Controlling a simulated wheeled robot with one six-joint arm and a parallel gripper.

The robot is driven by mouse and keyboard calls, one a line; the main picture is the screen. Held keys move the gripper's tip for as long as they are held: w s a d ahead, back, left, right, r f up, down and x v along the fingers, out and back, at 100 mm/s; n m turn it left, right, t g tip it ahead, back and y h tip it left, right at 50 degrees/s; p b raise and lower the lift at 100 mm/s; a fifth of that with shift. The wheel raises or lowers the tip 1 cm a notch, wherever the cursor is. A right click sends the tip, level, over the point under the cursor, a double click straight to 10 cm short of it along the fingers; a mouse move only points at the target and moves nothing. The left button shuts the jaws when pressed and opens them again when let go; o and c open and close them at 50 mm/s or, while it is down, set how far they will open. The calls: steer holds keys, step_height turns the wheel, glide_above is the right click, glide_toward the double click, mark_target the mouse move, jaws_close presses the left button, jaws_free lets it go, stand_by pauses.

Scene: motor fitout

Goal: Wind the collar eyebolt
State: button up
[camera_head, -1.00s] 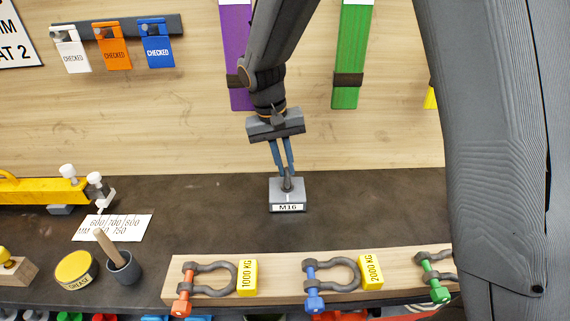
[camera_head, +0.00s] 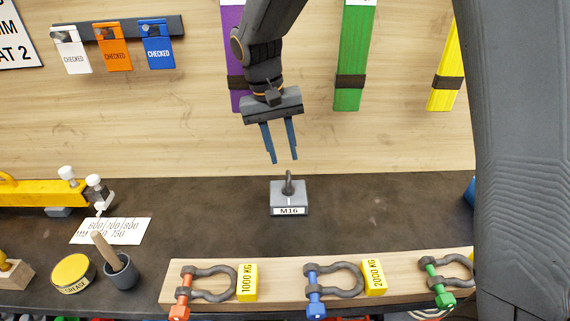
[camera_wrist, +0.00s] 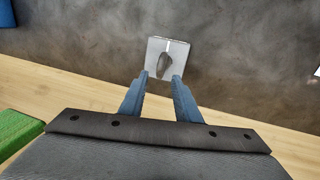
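The collar eyebolt (camera_head: 289,182) stands upright in a grey block (camera_head: 289,197) labelled M16 on the dark bench. In the wrist view the eyebolt (camera_wrist: 163,65) shows as a dark, edge-on ring over the pale block (camera_wrist: 181,49), which has a white line on its top. My gripper (camera_head: 284,161) is above the eyebolt, apart from it. Its two blue fingers are spread with nothing between them. In the wrist view my gripper (camera_wrist: 161,76) has its fingertips below the eyebolt in the picture. The eyebolt's thread and collar cannot be made out.
A wooden rack (camera_head: 210,265) with several shackles lies along the front. A grease tin (camera_head: 74,272), a brush pot (camera_head: 121,271) and a yellow beam (camera_head: 40,192) are at left. Coloured slings, including a green one (camera_head: 353,60), hang behind. The bench around the block is clear.

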steer(key=shift+a+r, duration=0.25)
steer(key=shift+r, duration=1)
